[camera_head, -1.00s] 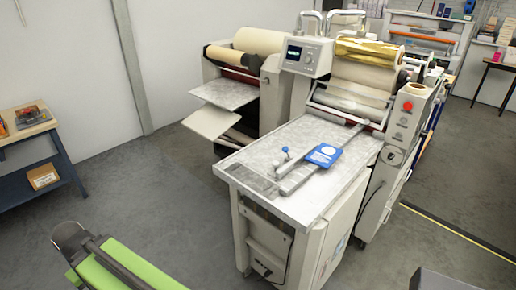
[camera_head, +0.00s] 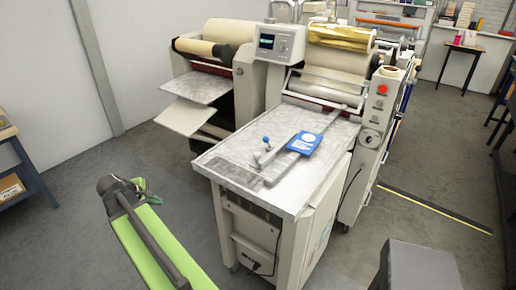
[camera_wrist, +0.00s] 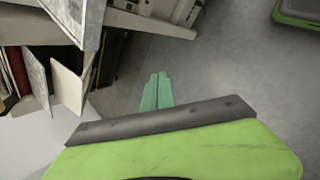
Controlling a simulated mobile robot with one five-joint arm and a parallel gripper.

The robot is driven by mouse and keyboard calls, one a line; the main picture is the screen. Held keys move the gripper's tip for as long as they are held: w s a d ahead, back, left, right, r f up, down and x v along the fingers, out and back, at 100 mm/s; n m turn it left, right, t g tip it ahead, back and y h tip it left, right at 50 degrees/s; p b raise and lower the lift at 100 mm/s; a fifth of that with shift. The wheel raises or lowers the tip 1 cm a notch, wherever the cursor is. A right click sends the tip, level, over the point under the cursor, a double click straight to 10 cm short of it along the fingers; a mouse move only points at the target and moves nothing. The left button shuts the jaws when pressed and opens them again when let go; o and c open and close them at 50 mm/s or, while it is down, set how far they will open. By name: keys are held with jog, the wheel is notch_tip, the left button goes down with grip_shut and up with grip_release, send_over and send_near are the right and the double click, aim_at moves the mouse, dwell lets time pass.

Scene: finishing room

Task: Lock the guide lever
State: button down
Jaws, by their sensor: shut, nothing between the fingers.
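The guide lever (camera_head: 266,141) is a small lever with a blue ball knob, standing near the left end of the guide bar (camera_head: 271,178) on the machine's feed table (camera_head: 231,160). The bar lies diagonally across the table. A blue card with a white disc (camera_head: 304,143) lies at the bar. My gripper (camera_head: 138,186) is at the lower left, in front of and to the left of the table, well apart from the lever. Its teal fingers (camera_wrist: 157,90) are together and empty in the wrist view, over the floor. The lever does not show in the wrist view.
The laminating machine carries a gold roll (camera_head: 341,36), a control screen (camera_head: 279,42) and a red button (camera_head: 382,89). A second roll machine (camera_head: 213,75) stands behind left. A workbench (camera_head: 12,150) is at the left edge. Grey floor (camera_head: 165,160) is open between bench and table.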

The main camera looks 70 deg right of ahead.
jog(key=s+d+r+n+g+h, duration=0.1)
jog(key=s+d+r+n+h, duration=0.1)
jog(key=s+d, duration=0.5)
jog(key=s+d+r+n+g+h+b, duration=0.1)
jog(key=s+d+r+n+g+h, duration=0.1)
jog(key=s+d, duration=0.5)
jog(key=s+d+r+n+g+h+b, duration=0.1)
jog(key=s+d+r, duration=0.4)
jog(key=d, duration=1.2)
jog(key=s+n+g+h, duration=0.1)
jog(key=s+n, duration=0.1)
jog(key=shift+s+n, duration=0.4)
jog(key=shift+d, duration=0.15)
jog(key=b, duration=0.3)
send_near(268, 143)
jog(key=x, duration=0.4)
jog(key=shift+w+d+f, duration=0.1)
jog(key=shift+w, duration=0.2)
